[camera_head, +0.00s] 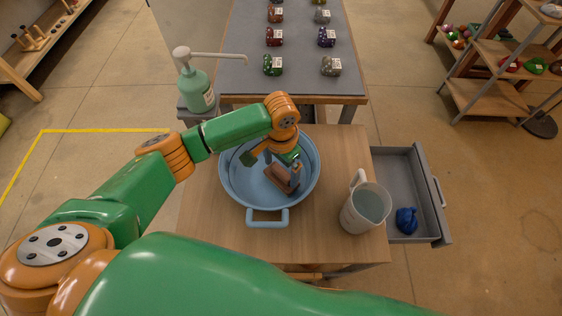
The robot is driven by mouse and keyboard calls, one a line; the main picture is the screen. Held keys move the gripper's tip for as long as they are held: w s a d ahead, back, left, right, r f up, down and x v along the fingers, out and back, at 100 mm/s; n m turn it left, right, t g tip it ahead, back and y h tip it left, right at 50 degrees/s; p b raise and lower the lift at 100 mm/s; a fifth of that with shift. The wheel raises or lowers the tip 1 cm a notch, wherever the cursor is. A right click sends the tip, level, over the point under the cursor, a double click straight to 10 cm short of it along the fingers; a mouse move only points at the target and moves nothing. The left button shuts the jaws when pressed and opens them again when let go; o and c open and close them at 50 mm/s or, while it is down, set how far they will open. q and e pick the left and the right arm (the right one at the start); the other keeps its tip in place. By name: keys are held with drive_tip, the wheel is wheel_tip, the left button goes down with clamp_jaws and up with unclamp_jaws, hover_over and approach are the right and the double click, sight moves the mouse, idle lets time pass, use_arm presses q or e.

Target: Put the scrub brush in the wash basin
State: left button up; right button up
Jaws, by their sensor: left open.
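The blue wash basin (229,186) stands on the wooden table, its handle toward me. The brown scrub brush (281,178) is inside the basin, right of its middle, tilted. My left gripper (276,168) reaches down into the basin from above, with its fingers at the brush. It is open, and its fingers and wrist hide part of the brush. I cannot tell whether a finger touches the brush. My right gripper is not in view.
A measuring jug (362,208) of clear liquid stands right of the basin on the wooden table (336,150). An open grey drawer (398,172) holding a blue lump (406,220) juts out at right. A pump bottle (198,88) stands behind left.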

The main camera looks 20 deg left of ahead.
sight(281, 172)
use_arm(q)
wheel_tip(281, 172, up, 12)
drive_tip(key=shift+f, duration=0.15)
idle(0.3)
